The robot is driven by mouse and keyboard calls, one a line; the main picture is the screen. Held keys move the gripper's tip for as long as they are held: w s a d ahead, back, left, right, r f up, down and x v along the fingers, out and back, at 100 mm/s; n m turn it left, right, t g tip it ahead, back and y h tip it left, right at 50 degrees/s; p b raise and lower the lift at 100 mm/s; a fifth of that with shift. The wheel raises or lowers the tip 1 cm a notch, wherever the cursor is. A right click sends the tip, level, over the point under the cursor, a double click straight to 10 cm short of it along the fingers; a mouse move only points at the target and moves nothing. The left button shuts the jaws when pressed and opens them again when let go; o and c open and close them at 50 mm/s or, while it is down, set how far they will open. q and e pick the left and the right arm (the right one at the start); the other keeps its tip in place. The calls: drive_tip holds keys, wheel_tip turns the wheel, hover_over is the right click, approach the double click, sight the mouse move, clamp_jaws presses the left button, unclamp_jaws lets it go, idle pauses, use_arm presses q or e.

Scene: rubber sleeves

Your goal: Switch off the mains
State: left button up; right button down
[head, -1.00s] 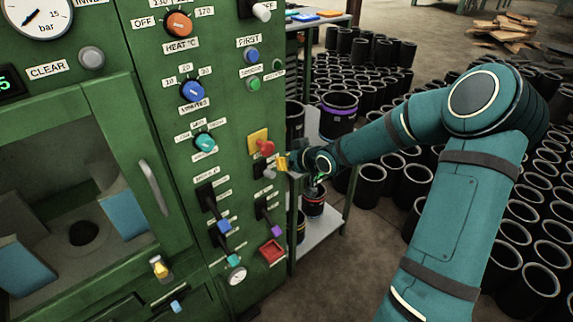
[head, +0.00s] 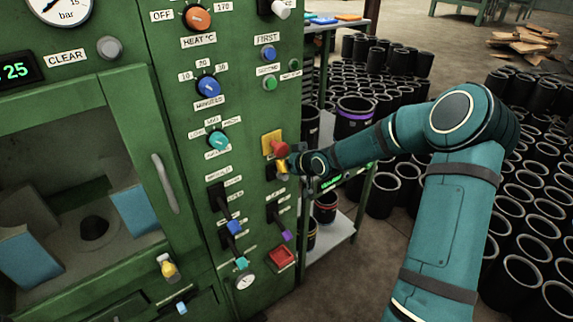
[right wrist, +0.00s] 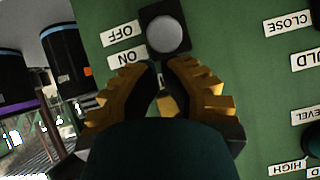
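The mains switch is a dark plate with a round grey knob (right wrist: 168,35), beside OFF and ON labels on the green panel (right wrist: 235,70). In the right wrist view the labels read upside down and the knob is level with OFF, though the slanted view leaves its exact setting unclear. My right gripper (right wrist: 160,82) has its yellow-and-black fingers drawn together, with nothing seen held, just short of the knob. In the head view this gripper (head: 284,167) is at the panel, right under the red mushroom button (head: 280,149), largely covering the switch. My left gripper is out of view.
The panel carries other knobs close by, including the blue dial (head: 208,86), the teal dial (head: 218,139) and a purple-tipped lever (head: 286,236). A shelf (head: 330,240) with rubber sleeves stands right of the machine, and many black sleeves (head: 390,95) cover the floor.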

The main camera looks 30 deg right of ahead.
drive_tip(key=shift+s+f+t+b, duration=0.2)
drive_tip(key=shift+t+b, duration=0.1)
drive_tip(key=shift+b, duration=0.1)
drive_tip(key=shift+s+f+t+b, duration=0.25)
drive_tip(key=shift+f+t+b, duration=0.05)
drive_tip(key=shift+t+b, duration=0.4)
drive_tip(key=f, duration=0.1)
drive_tip(key=s+f+b, duration=0.1)
drive_tip(key=b, duration=0.1)
drive_tip(key=shift+s+d+f+t, duration=0.1)
drive_tip(key=shift+s+f+t, duration=0.2)
drive_tip(key=shift+f, duration=0.1)
drive_tip(key=shift+r, duration=0.2)
drive_tip(key=shift+r+p, duration=0.5)
drive_tip(key=shift+r, duration=0.15)
drive_tip(key=shift+f, duration=0.1)
